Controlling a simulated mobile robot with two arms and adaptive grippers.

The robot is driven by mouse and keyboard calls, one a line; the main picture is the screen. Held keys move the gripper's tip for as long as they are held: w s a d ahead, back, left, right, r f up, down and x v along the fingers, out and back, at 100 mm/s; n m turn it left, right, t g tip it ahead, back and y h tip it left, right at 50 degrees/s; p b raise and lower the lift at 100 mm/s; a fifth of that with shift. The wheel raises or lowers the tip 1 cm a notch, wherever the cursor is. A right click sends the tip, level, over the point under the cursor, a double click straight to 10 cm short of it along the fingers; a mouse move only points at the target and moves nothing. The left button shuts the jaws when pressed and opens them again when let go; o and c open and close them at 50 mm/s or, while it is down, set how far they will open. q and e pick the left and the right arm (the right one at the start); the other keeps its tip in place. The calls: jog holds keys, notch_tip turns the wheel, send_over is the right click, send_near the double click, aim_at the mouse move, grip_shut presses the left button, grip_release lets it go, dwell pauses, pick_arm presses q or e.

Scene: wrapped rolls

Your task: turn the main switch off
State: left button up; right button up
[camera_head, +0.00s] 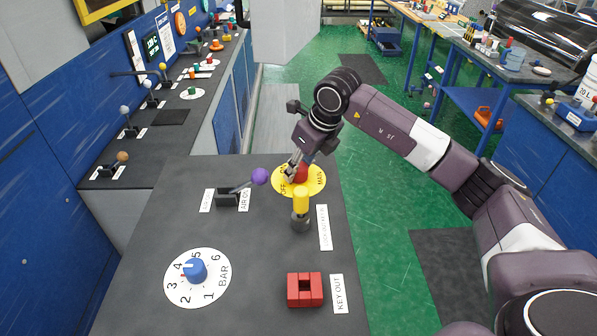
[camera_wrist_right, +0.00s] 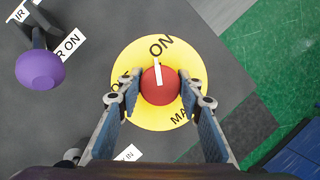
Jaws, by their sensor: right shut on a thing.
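The main switch is a red knob (camera_head: 302,174) on a round yellow plate (camera_head: 316,186) at the far right part of the dark panel. In the right wrist view the red knob (camera_wrist_right: 163,93) carries a white pointer line aimed at ON on the yellow plate (camera_wrist_right: 128,60). The MAIN and OFF lettering is partly hidden by the fingers. My right gripper (camera_head: 297,172) comes down over the knob from above, and its two fingers (camera_wrist_right: 160,97) close on the knob from both sides. My left gripper is not in view.
A yellow-topped post (camera_head: 301,201) stands just in front of the plate. A lever with a purple ball (camera_head: 260,177) is to its left. A blue dial knob (camera_head: 194,270) and a red block (camera_head: 305,290) are nearer. Green floor (camera_head: 375,230) lies to the right.

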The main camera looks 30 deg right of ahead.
jog(key=shift+w+n+y+b, duration=0.1)
jog(key=shift+n+y+b, duration=0.2)
jog(key=shift+n+b, duration=0.45)
jog(key=shift+n+g+y, duration=0.3)
jog(key=shift+n+y, duration=0.1)
jog(key=shift+n, duration=0.65)
jog(key=n+g+y+b, duration=0.1)
jog(key=n, duration=0.3)
jog(key=shift+r+n, duration=0.1)
jog(key=shift+n, duration=0.2)
jog(key=n+g, duration=0.1)
jog(key=n, duration=0.2)
jog(key=shift+g+y, duration=0.3)
jog(key=shift+n+g, duration=0.7)
jog(key=shift+n, duration=1.5)
jog(key=o, duration=1.1)
